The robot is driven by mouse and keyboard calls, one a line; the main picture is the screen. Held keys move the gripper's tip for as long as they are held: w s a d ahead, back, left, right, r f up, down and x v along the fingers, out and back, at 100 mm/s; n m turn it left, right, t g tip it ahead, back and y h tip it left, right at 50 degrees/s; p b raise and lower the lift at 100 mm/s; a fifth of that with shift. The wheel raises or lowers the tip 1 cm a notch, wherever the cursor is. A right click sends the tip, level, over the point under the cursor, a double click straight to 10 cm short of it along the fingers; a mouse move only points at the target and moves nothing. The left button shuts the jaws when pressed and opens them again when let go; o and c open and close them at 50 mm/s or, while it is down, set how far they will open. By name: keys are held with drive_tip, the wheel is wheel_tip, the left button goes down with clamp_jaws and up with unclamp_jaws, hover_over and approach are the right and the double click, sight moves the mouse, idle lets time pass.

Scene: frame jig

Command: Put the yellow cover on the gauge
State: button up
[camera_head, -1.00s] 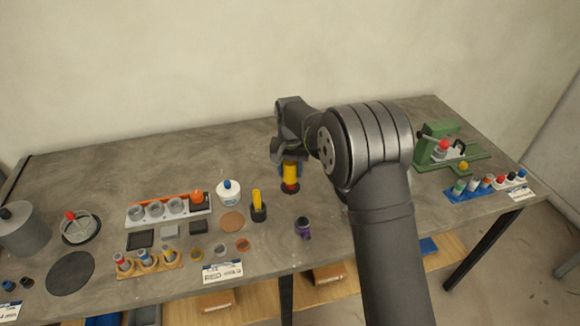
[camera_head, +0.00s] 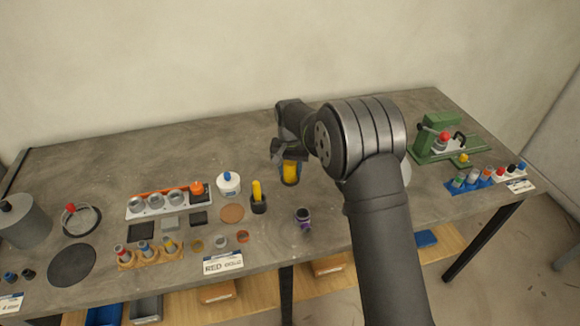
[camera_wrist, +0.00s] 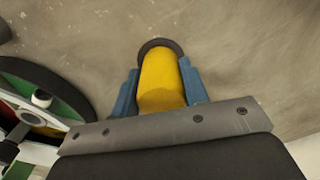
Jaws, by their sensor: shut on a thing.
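The yellow cover (camera_head: 290,172) is an upright yellow cylinder at the middle of the bench. My gripper (camera_head: 289,163) is shut on it from above. In the wrist view the yellow cover (camera_wrist: 161,78) sits between my gripper's blue fingers (camera_wrist: 159,72). A dark round base (camera_wrist: 160,44) shows around its far end, at the bench top. The cover comes down to this base, and no red part shows under it. The gauge is not clearly seen apart from the cover; whatever is inside the cover is hidden.
A yellow-handled piece in a black holder (camera_head: 258,206) stands close left, and a white pot (camera_head: 228,185) beyond it. A purple-black piece (camera_head: 303,217) is in front. A green fixture (camera_head: 430,140) is at right. A dark-rimmed coloured disc (camera_wrist: 62,86) lies left in the wrist view.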

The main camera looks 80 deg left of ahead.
idle(0.3)
drive_tip(key=o, duration=1.2)
drive_tip(key=shift+r, duration=0.75)
drive_tip(key=shift+r, duration=3.5)
drive_tip(key=shift+f, duration=0.1)
drive_tip(key=shift+f, duration=3.55)
